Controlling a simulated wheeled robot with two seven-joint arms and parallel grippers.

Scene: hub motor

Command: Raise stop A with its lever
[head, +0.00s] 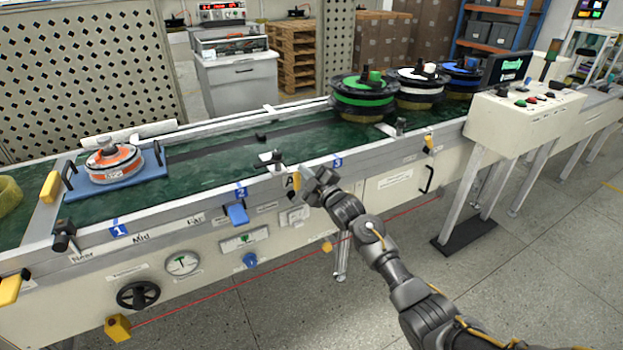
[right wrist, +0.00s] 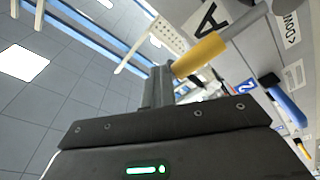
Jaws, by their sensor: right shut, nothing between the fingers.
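The yellow lever grip (head: 296,181) is on the front rail of the conveyor, between the blue 2 and 3 marks. In the right wrist view the yellow grip (right wrist: 200,58) sits on a grey rod, with an "A" label and a "DOWN" label beside it. My right gripper (head: 308,178) is shut, with nothing between its fingers. Its fingers (right wrist: 160,85) are right beside the yellow grip; I cannot tell whether they touch. A small block-and-rod fitting (head: 271,159) stands on the rail just above the lever. My left gripper is out of view.
An orange-and-white hub motor (head: 112,160) sits on a blue plate (head: 125,187) at the left of the green belt. A blue lever (head: 237,214) hangs left of my gripper. A control box (head: 525,110) stands right.

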